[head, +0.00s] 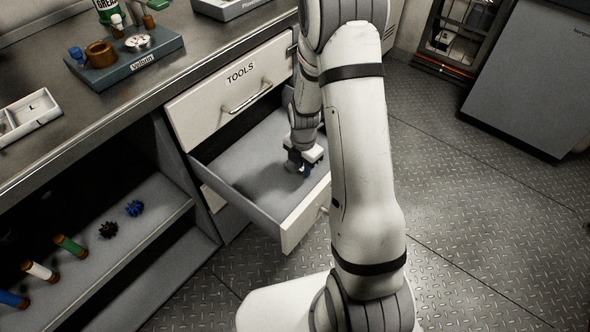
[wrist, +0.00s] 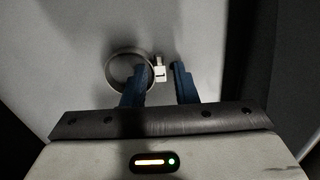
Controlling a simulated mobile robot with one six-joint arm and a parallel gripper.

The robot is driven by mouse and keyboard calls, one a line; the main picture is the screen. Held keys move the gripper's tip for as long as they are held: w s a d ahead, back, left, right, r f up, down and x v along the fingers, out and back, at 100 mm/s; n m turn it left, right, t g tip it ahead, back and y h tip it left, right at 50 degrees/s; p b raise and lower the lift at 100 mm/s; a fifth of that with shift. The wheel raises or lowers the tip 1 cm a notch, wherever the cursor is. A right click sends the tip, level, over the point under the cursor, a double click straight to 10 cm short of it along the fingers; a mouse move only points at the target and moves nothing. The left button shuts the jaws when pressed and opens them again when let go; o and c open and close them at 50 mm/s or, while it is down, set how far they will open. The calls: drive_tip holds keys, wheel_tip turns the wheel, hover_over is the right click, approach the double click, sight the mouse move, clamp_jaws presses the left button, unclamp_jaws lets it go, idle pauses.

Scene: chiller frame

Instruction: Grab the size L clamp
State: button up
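A round metal clamp (wrist: 112,72) lies on the grey drawer floor in the wrist view. A small white block or tag (wrist: 158,71) with a dark mark sits at its right side; I cannot read the mark surely as a size. My gripper (wrist: 157,76) has two blue fingers spread apart with nothing between them. The left finger overlaps the right part of the ring in the picture, and the tag shows between the fingertips. In the head view my gripper (head: 301,166) points down into the open lower drawer (head: 240,203); the clamp is hidden there.
The closed upper drawer labelled TOOLS (head: 240,80) is directly above the open one. The drawer's walls surround my gripper. A grey tray (head: 130,62) stands on the counter.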

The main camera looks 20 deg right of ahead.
clamp_jaws()
